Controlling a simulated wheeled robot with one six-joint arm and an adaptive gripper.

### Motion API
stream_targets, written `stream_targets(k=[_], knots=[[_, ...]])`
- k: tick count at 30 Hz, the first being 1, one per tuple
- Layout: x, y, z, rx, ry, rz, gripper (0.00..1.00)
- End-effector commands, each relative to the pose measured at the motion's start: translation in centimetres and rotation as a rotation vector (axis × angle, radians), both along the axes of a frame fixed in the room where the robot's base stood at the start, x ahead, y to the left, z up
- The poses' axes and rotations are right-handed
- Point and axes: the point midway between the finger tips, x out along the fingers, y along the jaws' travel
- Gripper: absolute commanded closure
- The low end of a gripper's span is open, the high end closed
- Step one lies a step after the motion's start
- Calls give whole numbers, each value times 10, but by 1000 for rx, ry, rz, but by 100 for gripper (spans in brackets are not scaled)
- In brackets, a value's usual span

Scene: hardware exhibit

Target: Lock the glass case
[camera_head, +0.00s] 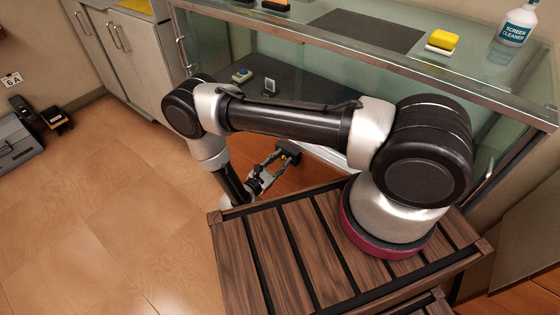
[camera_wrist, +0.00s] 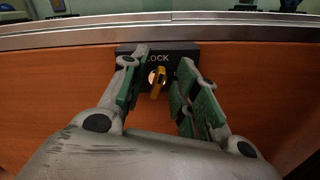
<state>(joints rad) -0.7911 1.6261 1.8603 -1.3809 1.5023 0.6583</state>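The glass case (camera_head: 400,73) has a metal frame and clear panes; its lower metal rail (camera_wrist: 240,31) crosses the top of the wrist view. A black lock block (camera_wrist: 182,52) marked "LOCK" is on the orange-brown wooden front below the rail; it also shows in the head view (camera_head: 288,149). A gold key (camera_wrist: 158,84) sticks out of the lock's round face, its grip slightly tilted from upright. My gripper (camera_wrist: 160,82) is open, with one green-padded finger on each side of the key and gaps between. In the head view my gripper (camera_head: 270,168) is in front of the lock.
A slatted wooden surface (camera_head: 270,250) lies under my arm's base. On the case top are a screen cleaner bottle (camera_head: 517,24), a yellow sponge (camera_head: 442,41) and a dark mat (camera_head: 365,31). Grey cabinets (camera_head: 125,45) stand at the left.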

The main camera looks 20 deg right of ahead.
Motion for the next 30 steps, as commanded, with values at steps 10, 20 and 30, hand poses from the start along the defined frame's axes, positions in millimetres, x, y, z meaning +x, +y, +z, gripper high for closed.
stream_targets(k=[10, 20, 30], knots=[[0, -1, 0, -1, 1, 0, 90], [1, 0, 0, -25, 35, 0, 100], [3, 1, 1, -184, 273, 0, 100]])
